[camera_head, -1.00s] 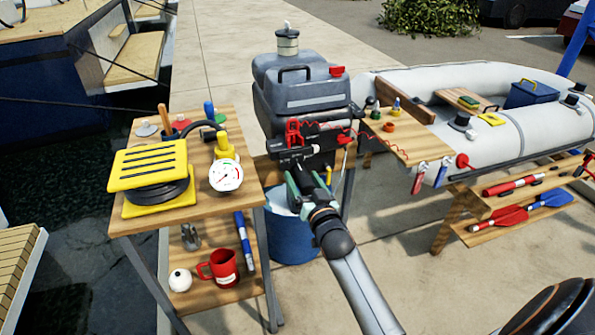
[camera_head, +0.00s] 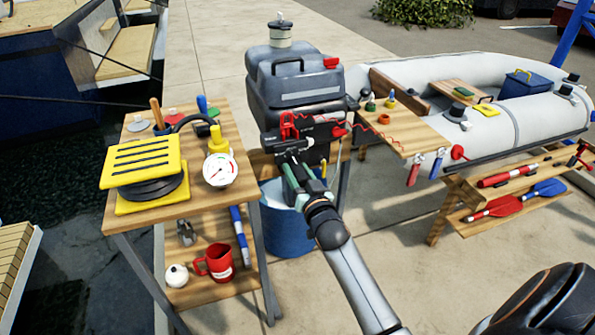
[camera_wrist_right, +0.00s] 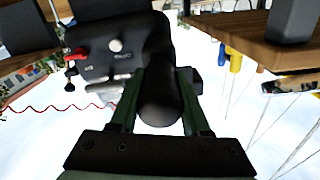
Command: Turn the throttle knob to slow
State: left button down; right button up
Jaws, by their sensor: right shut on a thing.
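The outboard motor's black tiller handle (camera_head: 272,141) points to the left in the head view, below the grey motor cowling (camera_head: 300,85). Its dark, rounded throttle knob (camera_wrist_right: 160,100) lies between the green fingers in the right wrist view. My right gripper (camera_head: 292,163) is shut on this knob, with one finger on each side; it also shows in the wrist view (camera_wrist_right: 159,90). The fingers cover part of the knob, and no speed mark on it can be read. My left gripper is not in view.
A wooden stand (camera_head: 140,225) at left holds a yellow-topped foot pump (camera_head: 145,160) and a pressure gauge (camera_head: 220,170). A blue bucket (camera_head: 285,225) stands below the motor. A wooden side table (camera_head: 405,130) and a grey dinghy (camera_head: 545,115) are at right. A red coiled cord hangs near the motor.

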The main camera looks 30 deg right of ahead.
grip_shut()
jog(key=shift+r+n, duration=0.1)
jog(key=shift+n, duration=0.3)
jog(key=shift+n+p, duration=0.5)
jog(key=shift+p, duration=0.05)
jog(key=shift+n+p, duration=0.5)
jog(key=shift+n, duration=0.7)
jog(key=n, duration=0.2)
jog(key=shift+n+p, duration=0.3)
jog(key=shift+n, duration=0.6)
